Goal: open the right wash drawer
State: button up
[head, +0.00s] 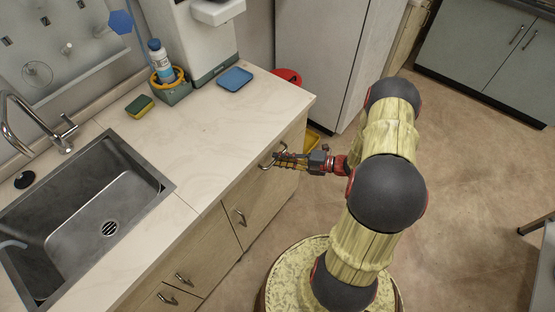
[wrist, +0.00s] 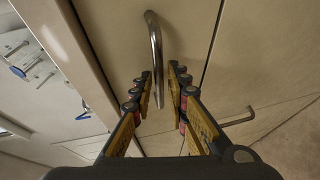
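The right wash drawer's front (head: 270,200) is the pale wood panel at the right end of the counter; it looks closed. Its curved metal bar handle (head: 264,163) shows beside my gripper (head: 279,158), which points left at the panel. In the wrist view, the handle (wrist: 155,45) runs down into the space between the two fingers of my gripper (wrist: 161,76). The fingers are apart, with a narrow gap on each side of the bar, so no grip on it shows. I cannot tell how deep the bar sits between them.
Another handle (head: 240,218) is on the neighbouring front and also shows in the wrist view (wrist: 240,119). The countertop (head: 170,140) overhangs, with a sink (head: 95,220) at left. A yellow bin (head: 312,140) and red bin (head: 288,76) stand past the counter's end.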

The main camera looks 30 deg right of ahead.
jog(key=shift+w+a+f, duration=0.1)
jog(key=shift+w+a, duration=0.3)
jog(key=shift+w, duration=0.05)
grip_shut()
dwell(0.6)
